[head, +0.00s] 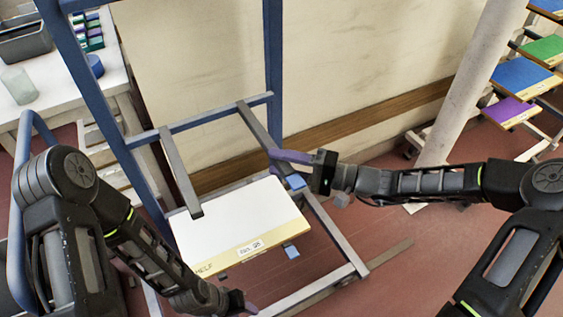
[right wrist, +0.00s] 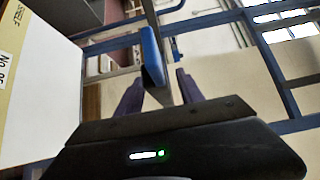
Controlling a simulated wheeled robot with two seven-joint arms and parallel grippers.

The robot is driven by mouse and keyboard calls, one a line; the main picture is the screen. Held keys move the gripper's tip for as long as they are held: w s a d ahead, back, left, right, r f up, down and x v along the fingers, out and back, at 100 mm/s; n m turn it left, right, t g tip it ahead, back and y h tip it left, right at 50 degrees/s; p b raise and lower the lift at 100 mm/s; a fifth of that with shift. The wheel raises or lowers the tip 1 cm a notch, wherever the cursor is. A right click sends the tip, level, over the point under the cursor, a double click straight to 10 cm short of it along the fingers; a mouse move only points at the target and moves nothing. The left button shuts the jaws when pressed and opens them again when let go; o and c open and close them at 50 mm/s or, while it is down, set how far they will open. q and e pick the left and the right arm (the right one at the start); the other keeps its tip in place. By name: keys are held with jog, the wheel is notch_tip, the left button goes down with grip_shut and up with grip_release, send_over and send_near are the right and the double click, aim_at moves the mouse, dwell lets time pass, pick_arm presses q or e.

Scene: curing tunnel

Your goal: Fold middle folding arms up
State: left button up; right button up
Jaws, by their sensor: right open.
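Two grey folding arms reach out from a blue crossbar of the rack, above a white board. The left folding arm (head: 180,172) slopes down toward me. The right folding arm (head: 257,123) slopes toward my right gripper (head: 291,157), whose purple fingers partly cover it. A blue end (head: 296,181) shows just below the fingers. In the right wrist view, a grey bar with a blue end (right wrist: 152,55) lies between the spread fingers of my right gripper (right wrist: 158,76); contact is unclear. My left gripper (head: 241,304) is low at the bottom edge, its fingers mostly hidden.
The white board (head: 230,225), labelled as a shelf, lies below the folding arms with blue tabs under its front. The blue rack post (head: 272,70) stands against the wall. A round column (head: 465,85) and coloured shelves (head: 522,77) are at right. A white table (head: 112,72) is at left.

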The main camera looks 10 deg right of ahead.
jog(key=shift+c, duration=0.6)
grip_shut()
dwell(0.8)
